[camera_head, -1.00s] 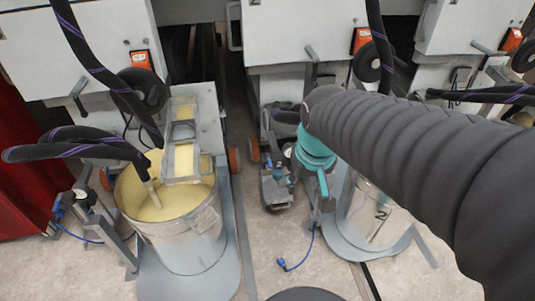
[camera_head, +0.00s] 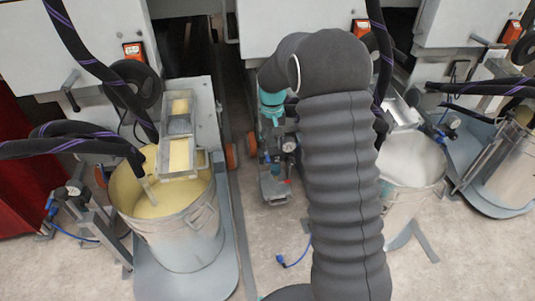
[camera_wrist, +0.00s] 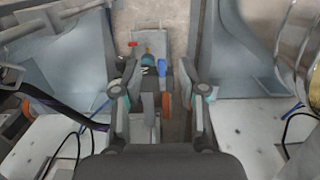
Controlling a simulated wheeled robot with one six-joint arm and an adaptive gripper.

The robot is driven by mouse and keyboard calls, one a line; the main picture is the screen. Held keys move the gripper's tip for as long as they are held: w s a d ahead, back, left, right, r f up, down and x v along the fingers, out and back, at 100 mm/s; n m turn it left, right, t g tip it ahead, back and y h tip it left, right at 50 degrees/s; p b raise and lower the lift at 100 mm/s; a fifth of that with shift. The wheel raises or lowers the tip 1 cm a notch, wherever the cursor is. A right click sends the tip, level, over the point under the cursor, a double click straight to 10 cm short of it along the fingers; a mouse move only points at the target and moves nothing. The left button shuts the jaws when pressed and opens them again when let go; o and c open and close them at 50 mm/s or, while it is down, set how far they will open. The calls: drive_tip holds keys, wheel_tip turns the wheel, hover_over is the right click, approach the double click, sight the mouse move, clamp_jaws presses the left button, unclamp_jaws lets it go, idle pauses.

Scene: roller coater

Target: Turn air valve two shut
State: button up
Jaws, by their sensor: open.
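A small air fitting assembly with a round gauge (camera_head: 289,145) stands on a grey stand in the gap between the machines, and it has a small red part (camera_head: 287,182) low down. In the wrist view a blue handle (camera_wrist: 162,67) and a red handle (camera_wrist: 132,44) show on the assembly. I cannot read which handle is air valve two. My gripper (camera_wrist: 158,80) is open, its two fingers on either side of the assembly, with the blue handle between or just beyond the tips. I cannot tell whether they touch. In the head view my arm hides part of the assembly.
A bucket of yellow liquid (camera_head: 185,235) stands at left and a bucket of white liquid (camera_head: 410,160) at right. Black hoses (camera_head: 75,150) hang at left. A blue hose end (camera_head: 281,261) lies on the open floor in front.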

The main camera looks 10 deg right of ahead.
hover_over(268, 157)
drive_tip(key=s, duration=0.2)
drive_tip(key=f, duration=0.1)
drive_tip(key=shift+w+r, duration=1)
drive_tip(key=shift+r, duration=0.05)
drive_tip(key=shift+t, duration=0.3)
wheel_tip(268, 157, down, 13)
drive_tip(key=shift+a+f+b, duration=0.1)
drive_tip(key=shift+b, duration=0.25)
clamp_jaws()
